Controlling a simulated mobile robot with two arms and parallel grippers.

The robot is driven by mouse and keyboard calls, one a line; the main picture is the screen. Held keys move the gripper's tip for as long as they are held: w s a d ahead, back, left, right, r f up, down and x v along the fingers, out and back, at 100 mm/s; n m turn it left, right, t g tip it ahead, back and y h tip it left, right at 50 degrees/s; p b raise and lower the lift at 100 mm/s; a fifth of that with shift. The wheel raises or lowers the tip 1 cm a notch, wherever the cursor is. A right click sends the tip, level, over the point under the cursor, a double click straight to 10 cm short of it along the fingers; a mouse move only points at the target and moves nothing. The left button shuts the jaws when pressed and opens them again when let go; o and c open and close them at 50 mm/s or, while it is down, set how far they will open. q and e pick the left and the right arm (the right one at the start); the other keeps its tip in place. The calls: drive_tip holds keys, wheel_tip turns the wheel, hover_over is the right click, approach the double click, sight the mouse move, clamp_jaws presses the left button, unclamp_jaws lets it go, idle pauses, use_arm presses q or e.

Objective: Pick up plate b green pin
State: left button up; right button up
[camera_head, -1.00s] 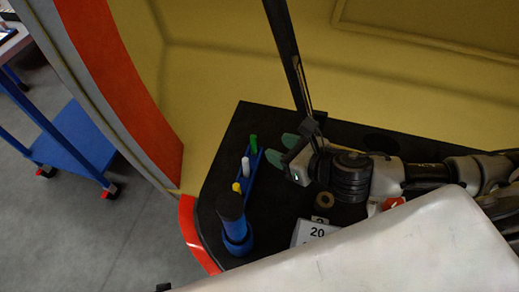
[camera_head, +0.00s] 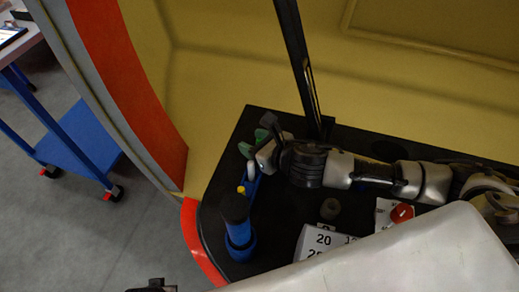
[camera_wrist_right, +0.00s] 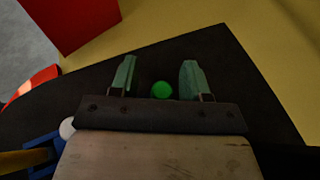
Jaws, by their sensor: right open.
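The green pin (camera_wrist_right: 161,90) shows its round top in the right wrist view, between the two green fingertips of my right gripper (camera_wrist_right: 158,77). The fingers are apart and a gap shows on each side of the pin. In the head view my right gripper (camera_head: 254,142) is over the far end of the blue holder (camera_head: 250,187) and hides the green pin. A white pin (camera_head: 252,168) and a yellow pin (camera_head: 241,189) stand nearer in the holder. A dark part at the bottom edge may be my left gripper; its jaws cannot be made out.
A dark blue cylinder on a blue base (camera_head: 239,237) stands near the holder on the black tabletop (camera_head: 285,221). A ring (camera_head: 329,209), number cards (camera_head: 321,240) and a red round piece (camera_head: 401,213) lie to the right. A dark post rises behind my right arm.

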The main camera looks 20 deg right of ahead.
drive_tip(key=shift+c, duration=0.2)
clamp_jaws()
drive_tip(key=shift+r, duration=0.15)
